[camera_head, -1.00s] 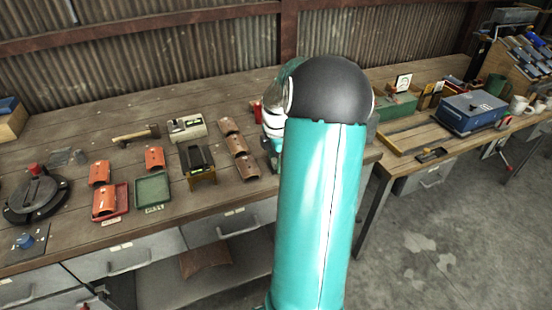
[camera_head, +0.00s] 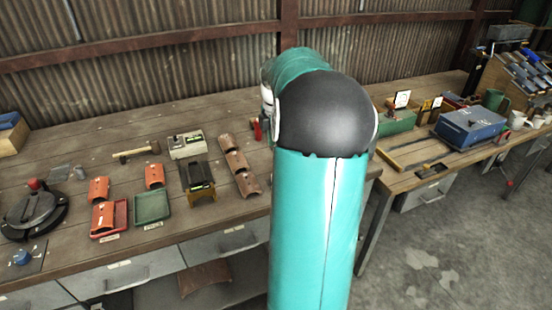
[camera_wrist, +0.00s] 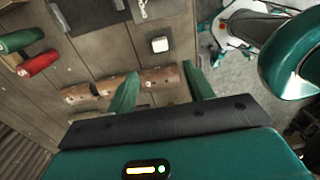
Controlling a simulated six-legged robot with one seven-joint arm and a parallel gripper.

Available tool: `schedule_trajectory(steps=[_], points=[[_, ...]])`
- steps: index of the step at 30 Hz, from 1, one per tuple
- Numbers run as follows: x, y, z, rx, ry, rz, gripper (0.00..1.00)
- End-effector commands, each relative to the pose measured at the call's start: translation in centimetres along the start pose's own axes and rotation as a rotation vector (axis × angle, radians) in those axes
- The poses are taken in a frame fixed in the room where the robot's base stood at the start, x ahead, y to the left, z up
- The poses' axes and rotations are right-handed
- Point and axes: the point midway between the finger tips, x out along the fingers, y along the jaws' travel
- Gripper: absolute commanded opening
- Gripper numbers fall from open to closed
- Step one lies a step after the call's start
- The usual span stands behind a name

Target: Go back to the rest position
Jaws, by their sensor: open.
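My gripper (camera_wrist: 162,68) shows in the wrist view as two green fingers spread apart, with nothing between them. It hangs above the wooden workbench (camera_head: 100,160). Below and behind its fingers lies a row of brown curved tiles (camera_wrist: 110,84), partly covered by the left finger. The same brown tiles (camera_head: 238,162) lie near the right end of the bench in the head view. There my teal arm and its dark elbow stand in front of the bench and hide most of the gripper.
The bench holds orange tiles (camera_head: 99,188), a green tray (camera_head: 152,206), a black-topped stand (camera_head: 197,178), a hammer (camera_head: 136,151) and a round black device (camera_head: 34,209). A second table (camera_head: 400,172) with a blue box (camera_head: 470,130) stands right. Bare floor lies at lower right.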

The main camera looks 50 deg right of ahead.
Motion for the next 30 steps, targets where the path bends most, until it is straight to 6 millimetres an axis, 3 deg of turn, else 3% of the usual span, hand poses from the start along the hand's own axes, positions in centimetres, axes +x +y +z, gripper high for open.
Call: schedule_trajectory(steps=[6, 23, 26, 30], points=[[-1.5, 0.0, 0.0, 0.0, 0.0, 0.001, 0.52], [-1.6, 0.0, -0.2, 0.002, -0.001, 0.001, 0.52], [-2.1, -0.3, -2.0, 0.022, -0.013, 0.011, 0.52], [-4.0, -1.6, -7.8, 0.112, -0.043, 0.058, 0.52]])
